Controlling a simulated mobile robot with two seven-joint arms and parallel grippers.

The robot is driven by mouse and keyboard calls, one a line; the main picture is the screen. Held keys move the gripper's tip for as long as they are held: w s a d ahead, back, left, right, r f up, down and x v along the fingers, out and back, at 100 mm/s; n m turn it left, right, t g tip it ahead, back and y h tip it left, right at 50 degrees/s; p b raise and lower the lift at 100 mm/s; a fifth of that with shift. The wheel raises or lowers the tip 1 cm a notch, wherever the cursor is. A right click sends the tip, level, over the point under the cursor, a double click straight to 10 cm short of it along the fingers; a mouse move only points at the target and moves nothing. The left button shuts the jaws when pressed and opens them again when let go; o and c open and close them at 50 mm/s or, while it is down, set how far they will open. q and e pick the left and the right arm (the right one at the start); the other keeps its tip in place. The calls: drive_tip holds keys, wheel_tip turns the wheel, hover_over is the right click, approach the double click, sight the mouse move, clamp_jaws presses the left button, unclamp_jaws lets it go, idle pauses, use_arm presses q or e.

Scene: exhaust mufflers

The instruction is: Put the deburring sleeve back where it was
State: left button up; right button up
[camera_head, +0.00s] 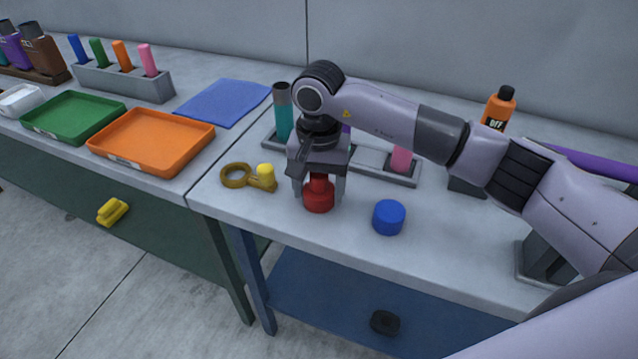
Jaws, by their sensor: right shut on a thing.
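My right gripper (319,180) points down at the front of the near bench and is shut on a red piece (318,200). The red piece is upright, with a narrow neck between the fingers and a wider base at or just above the bench top. I cannot tell from its look whether it is the deburring sleeve. Behind the gripper, a grey rack (372,158) holds a teal cylinder (284,115), a pink cylinder (401,158) and a purple one mostly hidden by my arm. Part of the rack is hidden too. My left gripper is out of view.
A blue cylinder (389,217) stands right of the gripper, a brass ring tool (240,176) with a yellow knob left of it. An orange bottle (497,108) stands behind my arm. An orange tray (152,141), a green tray (73,117) and another peg rack (122,80) occupy the left bench.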

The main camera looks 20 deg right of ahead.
drive_tip(key=shift+f, duration=0.1)
drive_tip(key=shift+f, duration=0.15)
drive_tip(key=o, duration=1)
drive_tip(key=shift+r, duration=0.25)
wheel_tip(320, 180, up, 12)
drive_tip(key=shift+f+b, duration=0.1)
drive_tip(key=shift+b, duration=0.5)
